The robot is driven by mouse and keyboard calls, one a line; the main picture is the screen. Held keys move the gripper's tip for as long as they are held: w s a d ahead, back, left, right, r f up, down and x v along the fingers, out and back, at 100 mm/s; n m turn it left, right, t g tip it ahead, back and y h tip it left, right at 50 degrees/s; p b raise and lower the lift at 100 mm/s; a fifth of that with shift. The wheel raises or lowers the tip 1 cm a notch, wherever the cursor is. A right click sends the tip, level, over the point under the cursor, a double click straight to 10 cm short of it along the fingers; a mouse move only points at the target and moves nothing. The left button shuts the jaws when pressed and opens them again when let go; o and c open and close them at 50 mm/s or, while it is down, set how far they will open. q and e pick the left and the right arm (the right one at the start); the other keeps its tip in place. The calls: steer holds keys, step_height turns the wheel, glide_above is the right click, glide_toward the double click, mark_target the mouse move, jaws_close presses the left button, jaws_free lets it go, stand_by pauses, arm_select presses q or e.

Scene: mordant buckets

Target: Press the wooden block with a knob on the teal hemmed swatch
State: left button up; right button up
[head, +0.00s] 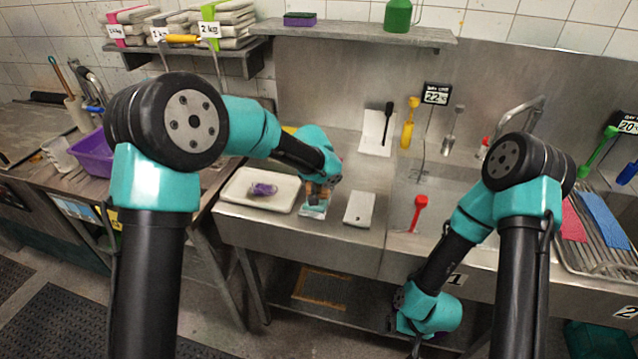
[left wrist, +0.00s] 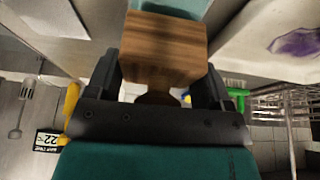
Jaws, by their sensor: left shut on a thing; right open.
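The wooden block (left wrist: 168,42) fills the upper middle of the left wrist view, with its dark knob (left wrist: 155,97) towards my gripper. My left gripper (left wrist: 160,66) is shut on the block by the knob. In the head view the block (head: 319,191) is partly hidden by my left wrist. The teal swatch (head: 313,212) lies on the steel counter just below it; its edge also shows in the left wrist view (left wrist: 172,7). I cannot tell whether block and swatch touch. My right gripper (head: 415,347) is open and empty, low in front of the sink.
A white tray (head: 232,194) with a purple-stained cloth (head: 263,189) lies left of the swatch. A white tag-shaped piece (head: 359,209) lies to the right. A red utensil (head: 418,212) lies by the sink, and a drying rack (head: 597,240) stands at far right.

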arm_select(q)
steer(key=shift+r, duration=3.5)
steer(key=shift+a, duration=0.1)
